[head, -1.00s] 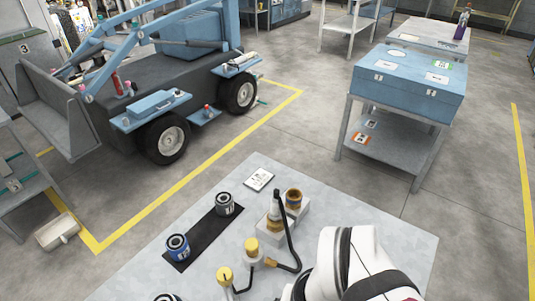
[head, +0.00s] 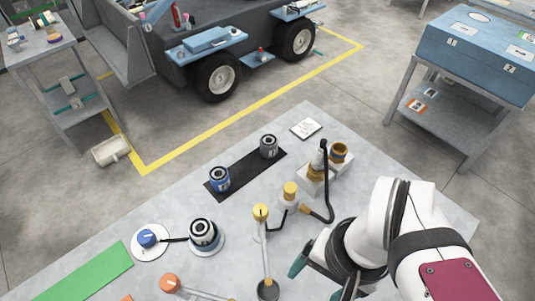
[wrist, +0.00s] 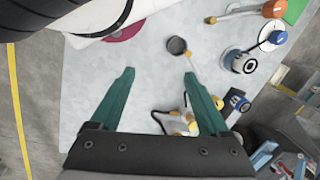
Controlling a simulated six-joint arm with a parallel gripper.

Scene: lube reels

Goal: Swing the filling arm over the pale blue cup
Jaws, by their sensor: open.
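My gripper (wrist: 158,75) is open and empty, its green fingers apart over bare tabletop. In the head view one green finger (head: 300,258) shows at the lower middle, right of the arms. A pale bar (head: 265,250) runs from a yellow-knobbed post (head: 261,212) to a dark round cup (head: 268,290). Another pale bar runs from an orange knob (head: 168,283) and is cut off below. I cannot tell which is the filling arm. A dark can with a white top (head: 204,232) stands on a pale disc beside a blue knob (head: 147,238). No cup is clearly pale blue.
A blue can (head: 219,178) and a dark can (head: 269,146) stand on a black strip (head: 238,172). A black hose (head: 327,195) and a yellow-capped post (head: 290,193) stand near my arm. A green mat (head: 85,275) lies at the left. A white card (head: 306,128) lies at the back.

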